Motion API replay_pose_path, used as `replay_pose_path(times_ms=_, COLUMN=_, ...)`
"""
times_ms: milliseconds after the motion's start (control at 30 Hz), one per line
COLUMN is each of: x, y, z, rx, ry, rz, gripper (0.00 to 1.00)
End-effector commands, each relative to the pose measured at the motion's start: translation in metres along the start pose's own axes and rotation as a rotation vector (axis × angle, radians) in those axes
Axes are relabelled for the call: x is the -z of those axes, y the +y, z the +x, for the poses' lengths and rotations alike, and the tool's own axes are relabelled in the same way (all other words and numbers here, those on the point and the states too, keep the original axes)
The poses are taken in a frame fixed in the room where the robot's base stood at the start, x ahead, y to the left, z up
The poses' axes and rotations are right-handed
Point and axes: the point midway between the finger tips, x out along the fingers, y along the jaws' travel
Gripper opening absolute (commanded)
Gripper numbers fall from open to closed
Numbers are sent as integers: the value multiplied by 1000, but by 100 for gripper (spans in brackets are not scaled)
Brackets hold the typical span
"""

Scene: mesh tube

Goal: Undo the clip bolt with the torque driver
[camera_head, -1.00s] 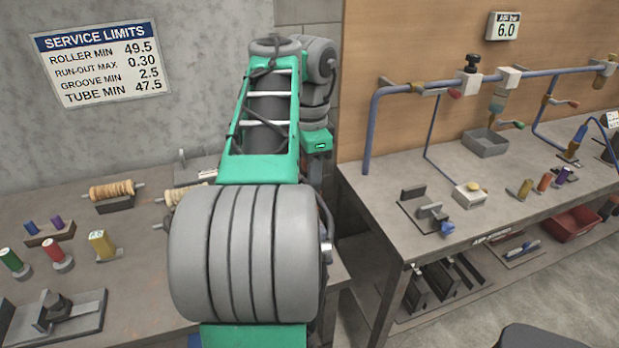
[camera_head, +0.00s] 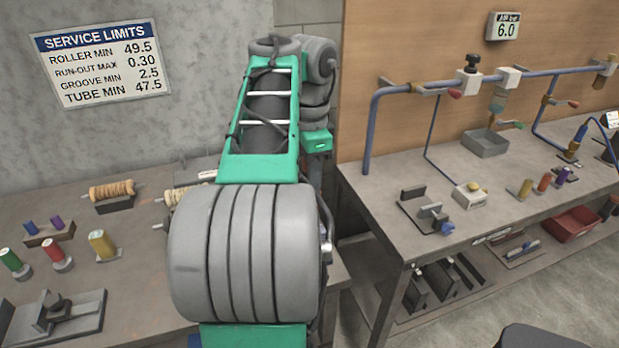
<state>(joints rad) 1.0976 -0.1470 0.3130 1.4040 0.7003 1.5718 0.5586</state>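My arm rises through the middle of the view, and its end is hidden, so my gripper is not in view. I cannot pick out the torque driver or the clip bolt with certainty. A small grey fixture with a blue part (camera_head: 446,227) sits near the front left of the right bench top. A blue tool (camera_head: 580,134) with a hose stands in a holder at the far right of that bench.
The left bench (camera_head: 135,280) holds a roller on a stand (camera_head: 112,190), coloured plugs and a grey fixture (camera_head: 58,312). A red bin (camera_head: 573,224) is below.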

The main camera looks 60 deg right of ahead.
Motion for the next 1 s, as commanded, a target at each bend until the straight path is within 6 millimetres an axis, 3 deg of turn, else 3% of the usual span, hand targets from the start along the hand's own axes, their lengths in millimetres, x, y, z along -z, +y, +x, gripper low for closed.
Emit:
replay_pose_path(times_ms=233, x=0, y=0, z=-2, rx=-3, ry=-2, rz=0, gripper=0)
replay_pose_path(times_ms=1000, x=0, y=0, z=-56, rx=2, ry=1, rz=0, gripper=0)
